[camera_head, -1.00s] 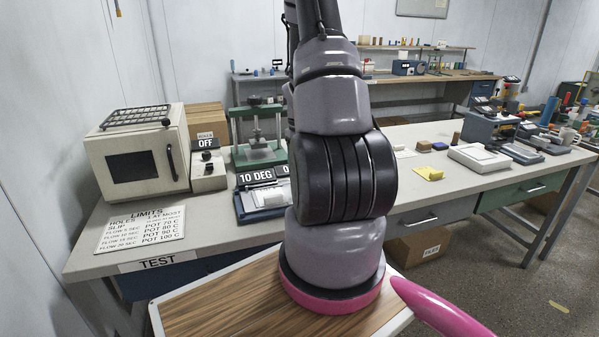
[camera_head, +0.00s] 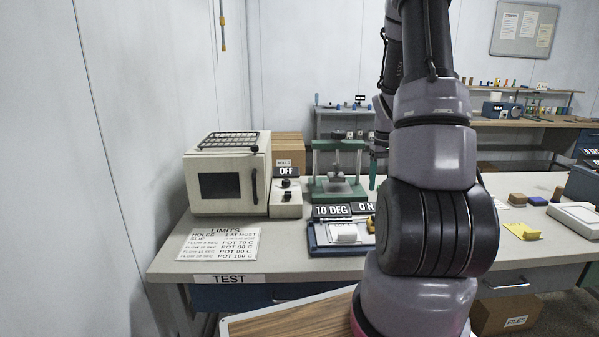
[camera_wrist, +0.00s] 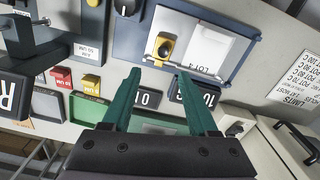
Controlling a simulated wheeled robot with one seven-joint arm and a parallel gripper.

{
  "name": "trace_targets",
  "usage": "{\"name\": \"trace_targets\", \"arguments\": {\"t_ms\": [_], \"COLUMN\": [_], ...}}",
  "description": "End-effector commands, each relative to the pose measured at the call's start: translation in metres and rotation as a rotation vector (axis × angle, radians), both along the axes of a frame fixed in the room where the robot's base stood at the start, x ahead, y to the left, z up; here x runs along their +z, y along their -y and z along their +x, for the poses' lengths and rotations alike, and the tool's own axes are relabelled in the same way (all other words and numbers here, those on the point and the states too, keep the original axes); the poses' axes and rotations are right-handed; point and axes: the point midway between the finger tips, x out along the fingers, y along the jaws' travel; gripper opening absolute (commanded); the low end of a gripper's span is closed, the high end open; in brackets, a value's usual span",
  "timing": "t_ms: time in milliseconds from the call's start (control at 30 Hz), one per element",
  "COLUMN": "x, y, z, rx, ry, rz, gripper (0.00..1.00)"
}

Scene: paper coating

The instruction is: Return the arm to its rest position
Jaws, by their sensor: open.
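My arm stands upright in the right half of the head view, with grey and black links. My gripper (camera_wrist: 163,88) shows in the wrist view with two green fingers apart and nothing between them. The fingers point toward the bench, over the blue device with the "10 DEG" and "ON" signs. In the head view a green fingertip shows left of my arm, near the green press (camera_head: 338,172); the rest of the gripper is hidden behind the arm.
The test bench (camera_head: 190,262) carries a white oven (camera_head: 228,178), a control box marked OFF (camera_head: 286,200), a limits sheet (camera_head: 218,244) and the blue device (camera_head: 318,240). A yellow block (camera_head: 523,231) lies right of my arm. A wall is close at left.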

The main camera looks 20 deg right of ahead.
Motion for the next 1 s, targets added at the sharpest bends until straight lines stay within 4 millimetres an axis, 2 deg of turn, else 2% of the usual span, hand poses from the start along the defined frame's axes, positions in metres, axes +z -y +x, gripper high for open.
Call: {"name": "trace_targets", "arguments": {"t_ms": [67, 167, 267, 467, 600, 700, 900, 1000], "x": [0.001, 0.014, 0.044, 0.127, 0.177, 0.207, 0.251, 0.264], "y": [-0.001, -0.008, -0.028, -0.090, -0.134, -0.164, -0.216, -0.234], "z": [0.000, 0.002, 0.004, -0.008, -0.030, -0.052, -0.104, -0.129], "rx": [-0.001, -0.007, -0.026, -0.092, -0.136, -0.164, -0.215, -0.234], "ry": [0.002, 0.021, 0.068, 0.204, 0.300, 0.366, 0.486, 0.530], "rz": [0.000, -0.004, -0.008, 0.004, 0.035, 0.066, 0.150, 0.195], "gripper": [0.59, 0.59, 0.59, 0.59, 0.59, 0.59, 0.59, 0.59]}}
